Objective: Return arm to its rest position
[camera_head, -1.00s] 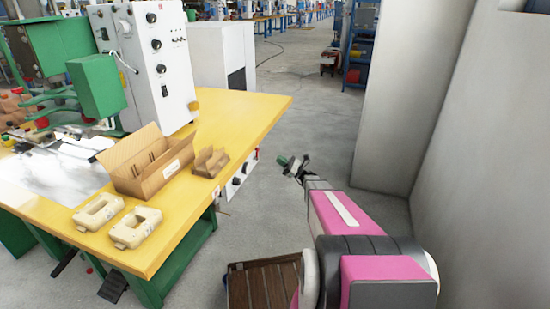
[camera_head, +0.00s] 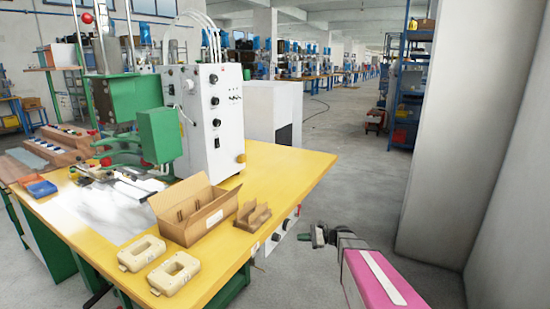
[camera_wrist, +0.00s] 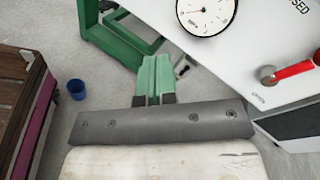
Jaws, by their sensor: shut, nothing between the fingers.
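My arm (camera_head: 375,278), pink with a white stripe, reaches up from the lower right of the head view. My gripper (camera_head: 318,236) is at its far end, over the aisle floor to the right of the yellow table (camera_head: 288,172), apart from its edge. In the wrist view my gripper (camera_wrist: 157,70) shows its green fingers together and empty, beyond a grey bracket.
On the table are an open cardboard box (camera_head: 196,222), a small brown holder (camera_head: 252,216), two cream frames (camera_head: 141,253) and a green-and-white machine (camera_head: 213,120). A pale pillar (camera_head: 437,130) stands right. A blue cup (camera_wrist: 76,89) is on the floor.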

